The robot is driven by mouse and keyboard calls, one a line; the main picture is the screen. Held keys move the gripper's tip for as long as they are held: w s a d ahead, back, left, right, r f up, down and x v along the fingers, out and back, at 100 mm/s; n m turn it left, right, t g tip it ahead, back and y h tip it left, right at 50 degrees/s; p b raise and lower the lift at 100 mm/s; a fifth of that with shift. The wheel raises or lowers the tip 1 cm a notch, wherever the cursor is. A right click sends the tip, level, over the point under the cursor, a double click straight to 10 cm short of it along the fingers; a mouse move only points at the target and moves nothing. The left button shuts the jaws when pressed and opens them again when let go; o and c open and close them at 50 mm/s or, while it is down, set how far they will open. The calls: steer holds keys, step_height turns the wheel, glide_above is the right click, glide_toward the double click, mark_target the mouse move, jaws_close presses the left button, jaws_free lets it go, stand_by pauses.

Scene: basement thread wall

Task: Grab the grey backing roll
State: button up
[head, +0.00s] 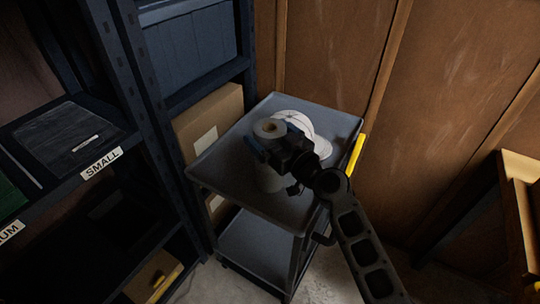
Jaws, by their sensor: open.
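The grey backing roll (270,179) appears to stand upright on the top shelf of a grey cart (225,160). Its pale round top with a tan core shows above my gripper, and its lower body shows below. My gripper (268,152) is open and comes in from the right at the roll's mid-height. One finger shows at the roll's left side. The gripper body hides the roll's right and middle parts, so I cannot tell whether the fingers touch it.
A white cap (322,146) lies on the cart behind and right of the roll. A yellow object (356,154) is at the cart's right edge. Dark shelving (128,75) and a cardboard box (210,122) stand close on the left. The cart's front left top is clear.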

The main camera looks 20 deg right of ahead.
steer(key=c, duration=1.4)
steer(key=shift+c, duration=0.4)
steer(key=shift+r, duration=0.1)
